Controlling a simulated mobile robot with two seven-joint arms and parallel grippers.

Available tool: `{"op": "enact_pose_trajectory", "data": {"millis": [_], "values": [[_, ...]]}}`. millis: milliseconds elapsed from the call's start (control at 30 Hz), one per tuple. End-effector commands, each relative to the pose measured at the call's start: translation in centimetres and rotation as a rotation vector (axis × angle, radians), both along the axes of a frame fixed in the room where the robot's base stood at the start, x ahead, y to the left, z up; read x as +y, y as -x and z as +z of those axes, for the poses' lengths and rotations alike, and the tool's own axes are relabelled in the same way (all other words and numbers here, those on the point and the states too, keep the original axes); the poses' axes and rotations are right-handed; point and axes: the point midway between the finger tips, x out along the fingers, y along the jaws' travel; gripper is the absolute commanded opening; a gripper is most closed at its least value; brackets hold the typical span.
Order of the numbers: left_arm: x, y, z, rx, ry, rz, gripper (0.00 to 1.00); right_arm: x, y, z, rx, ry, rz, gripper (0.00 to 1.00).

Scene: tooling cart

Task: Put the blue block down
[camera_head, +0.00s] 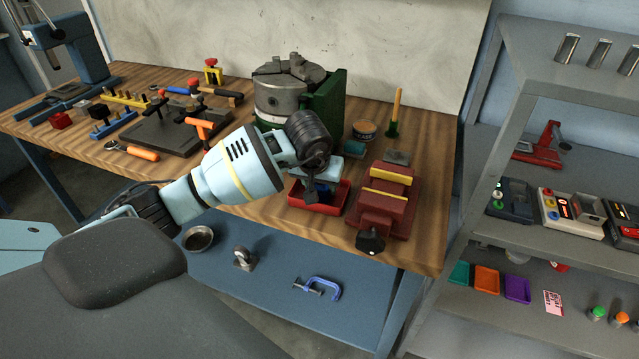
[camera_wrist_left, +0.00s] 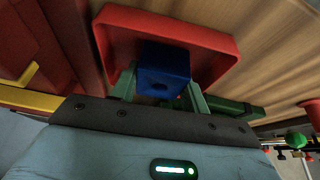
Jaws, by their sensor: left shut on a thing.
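My left gripper (camera_head: 313,190) points down at the red tray (camera_head: 334,207) near the front edge of the wooden bench. It is shut on the blue block (camera_wrist_left: 163,70), which sits between its two fingers in the left wrist view. The block (camera_head: 324,191) shows only partly in the head view, behind the fingers and within the tray's outline. The red tray's rim (camera_wrist_left: 165,20) surrounds the block in the left wrist view. I cannot tell whether the block's underside touches the tray floor. My right gripper is not in view.
A dark red vise with yellow jaw strips (camera_head: 388,190) stands just right of the tray. A large grey chuck (camera_head: 283,95) on a green mount stands behind. Bare wood (camera_head: 428,215) lies right of the vise.

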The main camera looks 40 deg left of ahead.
Motion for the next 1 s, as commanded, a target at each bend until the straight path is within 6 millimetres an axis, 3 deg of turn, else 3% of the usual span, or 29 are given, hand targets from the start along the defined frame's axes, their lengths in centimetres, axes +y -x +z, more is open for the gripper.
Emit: {"op": "enact_pose_trajectory", "data": {"millis": [233, 267, 400, 733, 1000], "values": [[0.0, 0.0, -0.4, 0.000, 0.000, 0.000, 0.16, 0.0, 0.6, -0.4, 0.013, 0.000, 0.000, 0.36], [0.0, 0.0, -0.4, 0.001, 0.000, 0.000, 0.49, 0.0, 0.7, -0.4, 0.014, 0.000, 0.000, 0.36], [0.0, 0.0, -0.3, 0.000, 0.000, 0.000, 0.67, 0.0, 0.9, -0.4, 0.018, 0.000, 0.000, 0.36], [0.0, 0.0, -0.1, 0.000, 0.001, 0.000, 0.67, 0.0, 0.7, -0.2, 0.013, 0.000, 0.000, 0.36], [-0.3, 1.2, 3.5, -0.005, -0.002, -0.002, 0.67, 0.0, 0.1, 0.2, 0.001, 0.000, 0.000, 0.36]]}}
